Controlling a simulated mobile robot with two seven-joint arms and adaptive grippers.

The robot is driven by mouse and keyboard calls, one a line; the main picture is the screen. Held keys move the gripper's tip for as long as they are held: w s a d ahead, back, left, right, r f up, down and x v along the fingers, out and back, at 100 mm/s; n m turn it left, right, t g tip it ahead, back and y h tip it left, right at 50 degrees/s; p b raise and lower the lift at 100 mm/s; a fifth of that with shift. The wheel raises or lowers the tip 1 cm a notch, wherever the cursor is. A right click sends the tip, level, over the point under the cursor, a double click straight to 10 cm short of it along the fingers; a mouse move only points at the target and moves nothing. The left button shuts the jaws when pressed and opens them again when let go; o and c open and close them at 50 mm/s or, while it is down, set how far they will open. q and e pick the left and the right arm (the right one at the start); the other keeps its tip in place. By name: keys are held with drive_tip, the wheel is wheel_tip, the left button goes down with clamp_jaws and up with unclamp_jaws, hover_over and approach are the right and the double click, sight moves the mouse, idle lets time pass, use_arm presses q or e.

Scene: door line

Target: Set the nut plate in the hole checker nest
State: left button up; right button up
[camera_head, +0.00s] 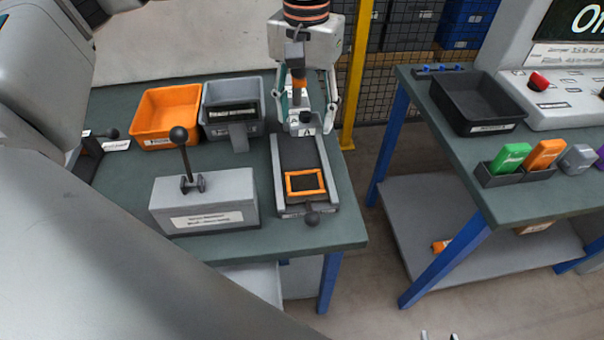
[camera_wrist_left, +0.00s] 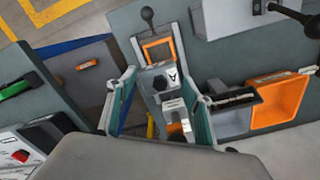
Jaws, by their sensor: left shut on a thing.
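My left gripper (camera_head: 305,112) hangs over the far end of the hole checker, its two fingers spread on either side of a light grey plate. I take this to be the nut plate (camera_wrist_left: 158,76); it has a dark round part and a dark mark. The fingers hide its sides, and its height above the checker is hard to tell. The checker's nest (camera_head: 305,183) is an orange square frame with a dark middle, empty, at the near end of the dark track; it also shows in the wrist view (camera_wrist_left: 158,49). My right gripper (camera_head: 439,336) shows only its tips, apart, at the bottom edge.
A grey block with an upright black-knobbed lever (camera_head: 205,203) stands left of the checker. An orange bin (camera_head: 166,117) and a grey bin (camera_head: 232,108) stand behind it. A second table (camera_head: 470,150) with a black tray (camera_head: 478,103) is at the right, across a gap.

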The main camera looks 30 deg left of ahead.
sight(304, 183)
use_arm(q)
wheel_tip(304, 183, down, 17)
drive_tip(key=shift+r+b, duration=0.1)
drive_tip(key=shift+b, duration=0.6)
drive_tip(key=shift+f, duration=0.2)
drive_tip(key=o, duration=1.4)
wheel_tip(304, 183, up, 12)
drive_tip(key=shift+r+p, duration=0.15)
drive_tip(key=shift+p, duration=0.4)
